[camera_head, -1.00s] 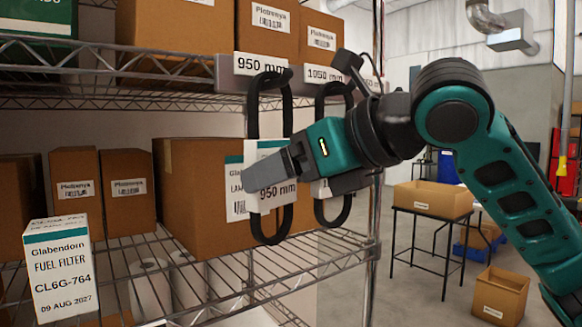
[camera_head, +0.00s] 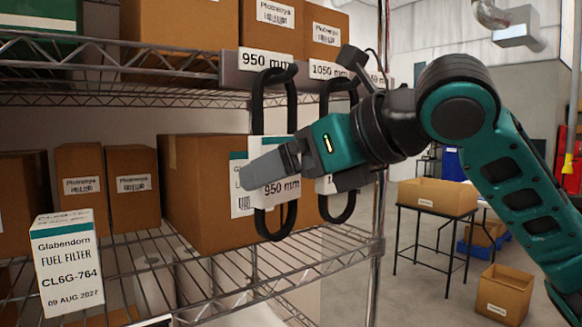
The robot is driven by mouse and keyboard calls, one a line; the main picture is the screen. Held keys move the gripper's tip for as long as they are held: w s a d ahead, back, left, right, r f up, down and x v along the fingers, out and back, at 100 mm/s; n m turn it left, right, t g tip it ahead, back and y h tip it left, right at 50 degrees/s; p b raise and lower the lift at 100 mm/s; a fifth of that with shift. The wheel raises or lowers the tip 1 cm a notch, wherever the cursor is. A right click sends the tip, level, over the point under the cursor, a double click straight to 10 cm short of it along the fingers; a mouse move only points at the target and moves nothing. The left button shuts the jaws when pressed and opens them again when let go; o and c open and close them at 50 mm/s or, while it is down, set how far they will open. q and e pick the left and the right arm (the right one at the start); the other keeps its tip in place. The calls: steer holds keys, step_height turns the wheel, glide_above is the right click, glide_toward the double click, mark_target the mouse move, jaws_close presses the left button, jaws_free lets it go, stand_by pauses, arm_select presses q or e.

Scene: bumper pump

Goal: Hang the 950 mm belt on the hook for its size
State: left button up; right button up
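The 950 mm belt (camera_head: 258,122) is a long black loop with a white sleeve (camera_head: 281,188) printed "950 mm". It hangs upright at the shelf edge, its top just below and overlapping the "950 mm" rail label (camera_head: 267,59). The hook itself is hidden, so I cannot tell whether the loop is over it. My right gripper (camera_head: 265,172) reaches in from the right, with a grey finger across the front of the sleeve. What is behind the sleeve is hidden, so its grip is unclear. My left gripper is not in view.
A second black belt (camera_head: 349,208) hangs just right, below the "1050 mm" label (camera_head: 327,70), partly behind my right gripper. Cartons (camera_head: 205,190) stand close behind on the wire shelf (camera_head: 330,262). A Glabendorn fuel filter box (camera_head: 66,262) stands front left. A shelf post (camera_head: 376,250) is on the right.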

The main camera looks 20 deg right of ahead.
steer(key=v, duration=1.3)
steer(key=shift+f, duration=0.1)
